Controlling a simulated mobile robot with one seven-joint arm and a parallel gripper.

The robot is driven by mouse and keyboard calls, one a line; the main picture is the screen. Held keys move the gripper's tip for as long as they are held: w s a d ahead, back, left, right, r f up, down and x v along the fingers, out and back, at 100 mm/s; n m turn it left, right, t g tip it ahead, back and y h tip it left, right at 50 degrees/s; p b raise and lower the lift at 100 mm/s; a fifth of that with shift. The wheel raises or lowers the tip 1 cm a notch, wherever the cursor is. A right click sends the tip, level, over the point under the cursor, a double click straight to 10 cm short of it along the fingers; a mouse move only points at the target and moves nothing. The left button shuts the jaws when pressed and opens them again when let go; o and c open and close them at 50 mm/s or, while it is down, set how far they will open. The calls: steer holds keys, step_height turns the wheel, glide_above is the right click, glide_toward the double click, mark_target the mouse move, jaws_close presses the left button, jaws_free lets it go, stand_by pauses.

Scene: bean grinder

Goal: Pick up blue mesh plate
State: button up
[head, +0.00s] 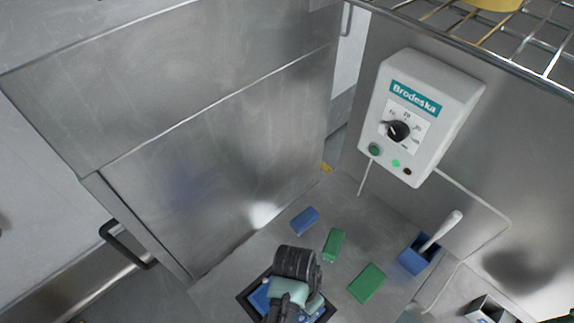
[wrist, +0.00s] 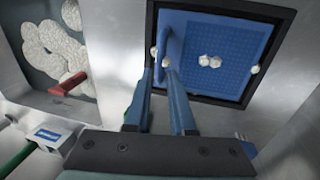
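The blue mesh plate (wrist: 235,60) sits in a square black frame (wrist: 277,12) in the wrist view. A blue bar-like handle (wrist: 168,35) stands along its left side, and a few white lumps lie on the mesh. In the head view the plate (head: 261,298) shows at the bottom, mostly hidden under my arm. My gripper (wrist: 158,76) has its two blue fingers apart, with the tips by the lower end of the handle. The handle's end appears to lie between them; contact cannot be told. The head view hides the fingertips.
A blue block (head: 305,220) and two green blocks (head: 334,243) (head: 366,283) lie on the metal counter. A blue holder (head: 417,256) with a white-handled tool stands right. A white control box (head: 420,115) hangs on the wall under a wire rack (head: 480,38).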

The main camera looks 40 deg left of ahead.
steer(key=shift+w+d+f, duration=0.1)
steer(key=shift+d+f, duration=0.05)
steer(key=shift+f, duration=0.55)
steer(key=shift+w+d+f, duration=0.1)
steer(key=shift+d+f, duration=0.05)
steer(key=shift+f, duration=0.55)
steer(key=shift+w+d+f, duration=0.1)
steer(key=shift+d+f, duration=0.05)
steer(key=shift+f, duration=0.55)
jaws_close()
